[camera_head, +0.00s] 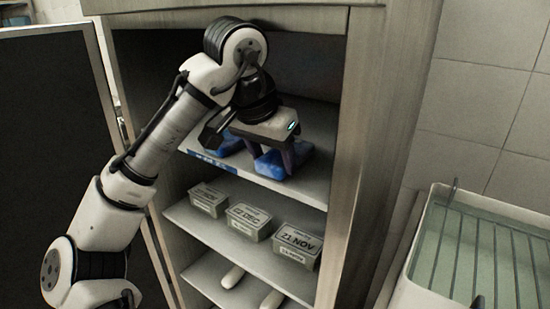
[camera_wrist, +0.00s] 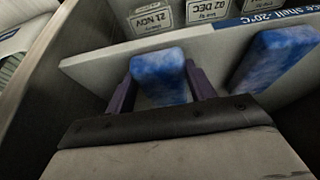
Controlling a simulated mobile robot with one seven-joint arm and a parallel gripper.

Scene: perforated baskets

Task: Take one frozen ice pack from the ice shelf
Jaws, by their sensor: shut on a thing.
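My gripper (camera_head: 278,160) reaches into the open cabinet at the upper shelf. In the wrist view its two dark fingers (camera_wrist: 160,85) are shut on a blue ice pack (camera_wrist: 160,72), one finger on each side. In the head view the held pack (camera_head: 272,166) is low between the fingers, at the right of the ice shelf (camera_head: 312,182). I cannot tell whether it still touches the shelf. A second blue ice pack (camera_wrist: 275,58) is beside it on the shelf, apart from the fingers; in the head view it is partly hidden behind my gripper (camera_head: 226,146).
The shelf below holds several date-labelled boxes (camera_head: 249,220). White items (camera_head: 233,276) lie on the lowest shelf. The cabinet's right side wall (camera_head: 350,130) is close to my gripper. The dark door (camera_head: 55,130) stands open at left. A wire-lidded basin (camera_head: 480,250) is at right.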

